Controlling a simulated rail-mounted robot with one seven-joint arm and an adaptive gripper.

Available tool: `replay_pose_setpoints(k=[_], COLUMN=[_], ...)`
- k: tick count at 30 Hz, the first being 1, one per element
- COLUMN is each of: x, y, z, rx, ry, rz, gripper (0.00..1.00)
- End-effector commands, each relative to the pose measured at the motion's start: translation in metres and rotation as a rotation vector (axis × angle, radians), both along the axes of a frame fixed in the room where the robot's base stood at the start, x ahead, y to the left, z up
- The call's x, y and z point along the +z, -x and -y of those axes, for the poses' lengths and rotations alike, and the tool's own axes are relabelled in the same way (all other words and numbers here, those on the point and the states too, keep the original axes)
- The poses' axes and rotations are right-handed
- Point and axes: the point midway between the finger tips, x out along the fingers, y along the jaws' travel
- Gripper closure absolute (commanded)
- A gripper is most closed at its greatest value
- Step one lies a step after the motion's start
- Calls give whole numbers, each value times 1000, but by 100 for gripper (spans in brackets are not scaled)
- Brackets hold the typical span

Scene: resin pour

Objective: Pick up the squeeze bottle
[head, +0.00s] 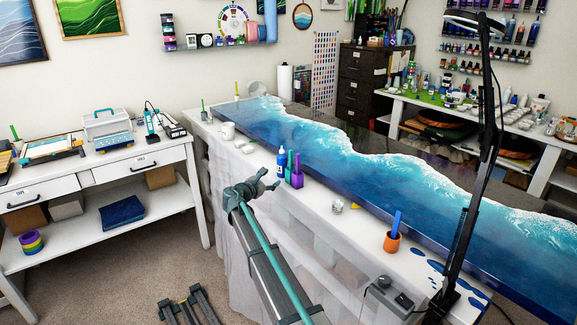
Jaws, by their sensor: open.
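The fingers appear apart from the bottle, but the exact gap in depth is hard to tell. The bottle's lower end is close to the fingertips in the picture.
A large blue wave panel (330,150) fills the table behind. A white mug (227,131), an orange cup (392,242) and a black lamp stand (473,200) are also on the table.

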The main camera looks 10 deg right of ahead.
Motion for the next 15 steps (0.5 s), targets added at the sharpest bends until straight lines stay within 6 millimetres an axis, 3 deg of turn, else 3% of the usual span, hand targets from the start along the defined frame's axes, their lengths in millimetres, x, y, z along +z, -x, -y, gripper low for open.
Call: replay_pose_setpoints(k=[1,6,15], x=[10,27,27], y=[-14,-20,-35], z=[-4,-9,1], rx=[25,73,83], ry=[112,377,443], rz=[-34,-142,-199], gripper=[40,40,40])
